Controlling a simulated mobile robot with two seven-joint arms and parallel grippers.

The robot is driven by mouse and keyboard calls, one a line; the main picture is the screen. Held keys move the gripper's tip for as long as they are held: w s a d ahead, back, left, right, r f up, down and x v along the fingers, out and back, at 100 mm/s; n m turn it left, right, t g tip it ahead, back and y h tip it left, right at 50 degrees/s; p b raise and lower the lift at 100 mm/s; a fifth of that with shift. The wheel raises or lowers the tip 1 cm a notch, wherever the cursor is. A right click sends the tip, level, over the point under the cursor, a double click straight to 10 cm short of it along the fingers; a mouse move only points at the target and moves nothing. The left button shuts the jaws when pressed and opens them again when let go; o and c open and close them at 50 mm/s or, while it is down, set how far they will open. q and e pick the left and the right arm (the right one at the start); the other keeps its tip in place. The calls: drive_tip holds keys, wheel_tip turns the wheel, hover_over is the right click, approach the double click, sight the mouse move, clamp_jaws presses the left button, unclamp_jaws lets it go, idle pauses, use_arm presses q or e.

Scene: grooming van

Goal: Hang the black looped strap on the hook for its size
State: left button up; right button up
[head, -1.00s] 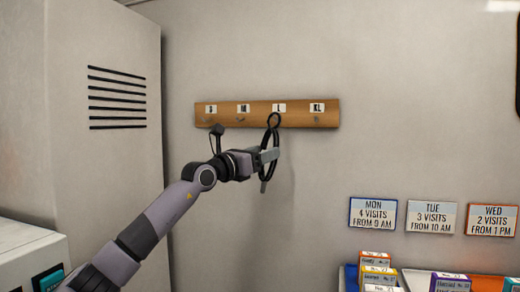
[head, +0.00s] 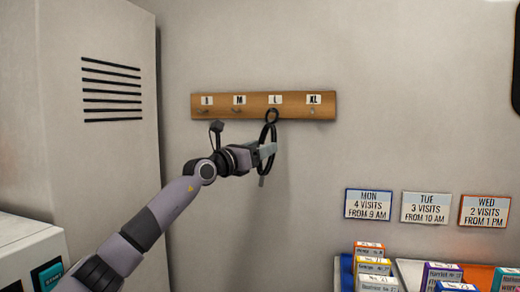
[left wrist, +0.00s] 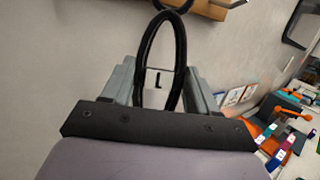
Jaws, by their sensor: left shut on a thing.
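The black looped strap (head: 272,135) hangs upright in my left gripper (head: 266,151), which is shut on it. Its small top ring overlaps the lower edge of the wooden hook board (head: 225,113), just under the L label (head: 275,99). The L hook is hidden behind the ring, and I cannot tell whether the ring is on it. In the left wrist view the strap (left wrist: 180,45) rises as a long loop between the fingers of my left gripper (left wrist: 158,80). A pale patch with the letter L (left wrist: 158,83) shows inside the loop. My right gripper is out of view.
The board's S (head: 207,100), M (head: 239,100) and XL (head: 314,99) positions have no strap on them. A tall vented cabinet (head: 110,150) stands at left. Visit signs (head: 426,207) are on the wall at right, above small boxes (head: 374,265). The wall around the board is clear.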

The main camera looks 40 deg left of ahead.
use_arm(q)
drive_tip(key=o, duration=1.2)
drive_tip(key=shift+f, duration=0.15)
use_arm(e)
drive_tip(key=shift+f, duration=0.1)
use_arm(q)
drive_tip(key=s+f+b, duration=0.1)
drive_tip(key=s+b, duration=0.3)
drive_tip(key=s, duration=0.3)
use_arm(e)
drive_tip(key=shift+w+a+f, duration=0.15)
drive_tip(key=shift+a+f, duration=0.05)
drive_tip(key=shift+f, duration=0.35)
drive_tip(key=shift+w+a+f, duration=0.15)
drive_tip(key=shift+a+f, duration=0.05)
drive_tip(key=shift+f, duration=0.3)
